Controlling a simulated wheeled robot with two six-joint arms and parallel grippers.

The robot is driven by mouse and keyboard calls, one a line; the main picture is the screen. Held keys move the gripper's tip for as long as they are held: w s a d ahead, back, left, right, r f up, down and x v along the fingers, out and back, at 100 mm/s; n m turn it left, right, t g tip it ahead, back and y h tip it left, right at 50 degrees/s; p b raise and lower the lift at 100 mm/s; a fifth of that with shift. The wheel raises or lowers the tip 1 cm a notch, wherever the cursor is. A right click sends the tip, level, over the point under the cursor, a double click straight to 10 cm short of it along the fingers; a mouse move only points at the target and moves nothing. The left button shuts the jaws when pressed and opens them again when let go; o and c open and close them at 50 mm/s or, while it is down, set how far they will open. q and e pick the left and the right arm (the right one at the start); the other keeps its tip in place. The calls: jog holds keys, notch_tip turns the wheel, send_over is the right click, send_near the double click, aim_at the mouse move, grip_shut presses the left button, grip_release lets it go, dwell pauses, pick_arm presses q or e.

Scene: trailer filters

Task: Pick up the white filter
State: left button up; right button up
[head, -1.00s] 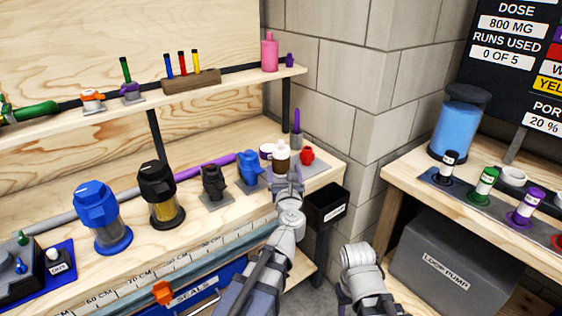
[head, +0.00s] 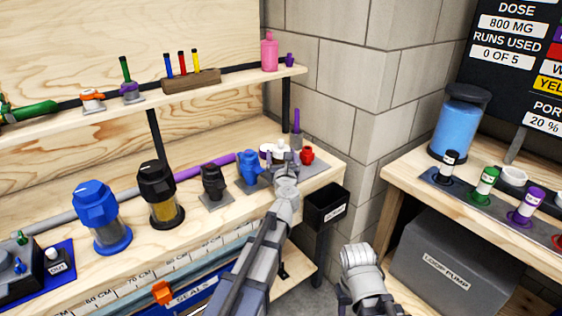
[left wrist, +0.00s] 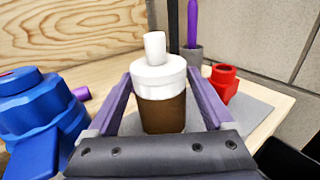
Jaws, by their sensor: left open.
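The white filter (left wrist: 160,75) has a white cap with a narrow white knob over a brown lower body. In the left wrist view it stands upright between the two purple fingers of my open left gripper (left wrist: 158,100). Whether either finger touches it, I cannot tell. In the head view the filter (head: 281,147) stands at the right end of the wooden bench, its lower part hidden behind my left gripper (head: 284,160).
A blue fitting (left wrist: 38,115) stands close to the left of the filter, and a red fitting (left wrist: 224,82) to its right. A grey holder with a purple rod (left wrist: 192,45) is behind. A black bin (head: 327,206) hangs off the bench end.

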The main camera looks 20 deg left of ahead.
aim_at(281, 141)
pick_arm(q)
jog(key=c, duration=1.2)
jog(key=shift+o, duration=0.2)
jog(key=shift+r, duration=0.2)
notch_tip(281, 141, up, 10)
jog(key=p, duration=1)
jog(key=shift+f, duration=0.15)
